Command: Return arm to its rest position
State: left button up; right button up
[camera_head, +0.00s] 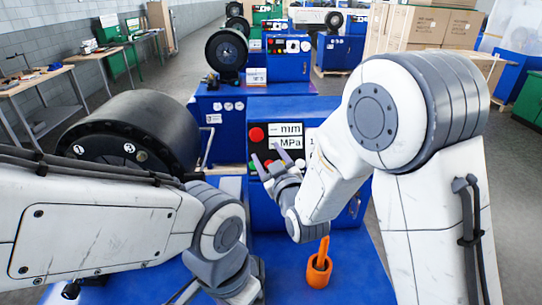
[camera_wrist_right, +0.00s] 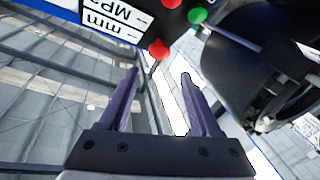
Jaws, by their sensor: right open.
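My right gripper (camera_head: 270,157) is in front of the control panel of the blue crimper (camera_head: 262,112), its purple fingers spread and pointing up toward the panel. In the right wrist view my right gripper (camera_wrist_right: 159,73) is open, with nothing between its fingers. A red button (camera_wrist_right: 158,48) shows just beyond the fingertips there; I cannot tell whether they touch. A large red button (camera_head: 257,134) is on the panel's upper left, beside the mm and MPa displays. My left arm reaches in from the left; its gripper is mostly hidden or cut off at the bottom edge.
An orange holder (camera_head: 319,273) with an orange-handled tool stands on the blue work surface (camera_head: 352,270) below my right arm. The black crimper head (camera_head: 135,130) bulges at left. More crimpers stand behind, with workbenches (camera_head: 40,80) at left and cardboard boxes (camera_head: 430,25) at right.

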jog(key=shift+s+d, duration=0.25)
jog(key=shift+s, duration=0.15)
jog(key=s+a+f+g+h+b, duration=0.1)
jog(key=s+f+g, duration=0.35)
jog(key=s, duration=0.25)
jog(key=s+a+f+g+b, duration=0.1)
jog(key=s+f+g, duration=0.35)
jog(key=s, duration=0.25)
jog(key=s+d+g+h, duration=0.2)
jog(key=s+d+g, duration=0.1)
jog(key=s, duration=0.7)
jog(key=s+d+m+g+h, duration=0.1)
jog(key=s+d+g, duration=0.3)
jog(key=s, duration=0.6)
jog(key=shift+d+f+g+h, duration=0.2)
jog(key=shift+f+g+h, duration=0.2)
jog(key=shift+f+g, duration=0.1)
